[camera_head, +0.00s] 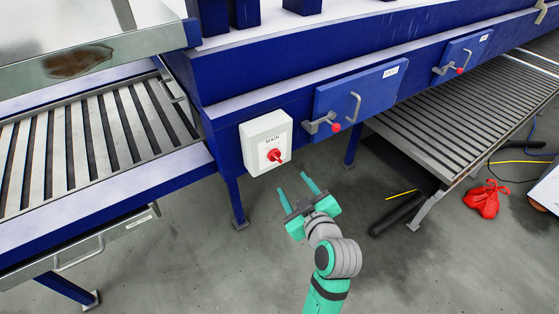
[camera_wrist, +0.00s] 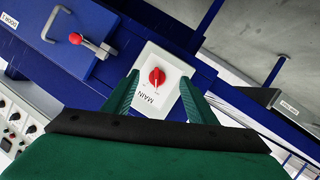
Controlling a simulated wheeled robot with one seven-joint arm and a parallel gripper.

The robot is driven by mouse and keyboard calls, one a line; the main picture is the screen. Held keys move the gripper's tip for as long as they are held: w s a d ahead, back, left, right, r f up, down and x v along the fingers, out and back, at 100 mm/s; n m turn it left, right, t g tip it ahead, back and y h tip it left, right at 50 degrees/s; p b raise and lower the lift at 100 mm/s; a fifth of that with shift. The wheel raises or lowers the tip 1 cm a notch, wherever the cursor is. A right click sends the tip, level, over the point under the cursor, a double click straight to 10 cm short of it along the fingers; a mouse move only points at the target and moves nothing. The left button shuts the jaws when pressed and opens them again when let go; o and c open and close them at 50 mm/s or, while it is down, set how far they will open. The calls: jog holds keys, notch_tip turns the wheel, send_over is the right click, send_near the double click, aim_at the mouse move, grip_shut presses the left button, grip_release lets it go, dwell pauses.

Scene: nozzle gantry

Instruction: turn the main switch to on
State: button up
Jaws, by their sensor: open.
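The main switch is a red rotary knob (camera_head: 273,155) on a white box (camera_head: 258,136) labelled MAIN, fixed to the blue gantry side. In the wrist view the red knob (camera_wrist: 157,77) shows between my fingers, on the white box (camera_wrist: 153,102). Small marks beside the knob are too small to read, so I cannot tell its setting. My gripper (camera_head: 296,186) is open and empty, in front of the box and a little below and right of the knob in the head view. The fingers (camera_wrist: 158,95) point towards the box and appear apart from the knob.
Right of the box is a blue door (camera_head: 349,97) with a handle and a red-knobbed latch (camera_head: 336,127); a second door (camera_head: 465,55) is farther right. Slatted conveyors lie left (camera_head: 70,155) and right (camera_head: 450,120). A red cloth (camera_head: 486,199) and cables lie on the floor.

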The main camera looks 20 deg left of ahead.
aim_at(278, 160)
jog(key=w+a, duration=0.2)
jog(key=w+a+n, duration=0.1)
jog(key=w+a, duration=0.1)
jog(key=w, duration=0.1)
jog(key=w+a+n, duration=0.1)
jog(key=w+a, duration=0.1)
jog(key=w, duration=0.1)
jog(key=shift+a+g+y, duration=0.4)
jog(key=shift+w+a+f, duration=0.1)
jog(key=shift+w+a, duration=0.2)
jog(key=shift+w, duration=0.05)
jog(key=shift+a, duration=0.2)
jog(key=shift+s+d, duration=0.1)
jog(key=c, duration=1.1)
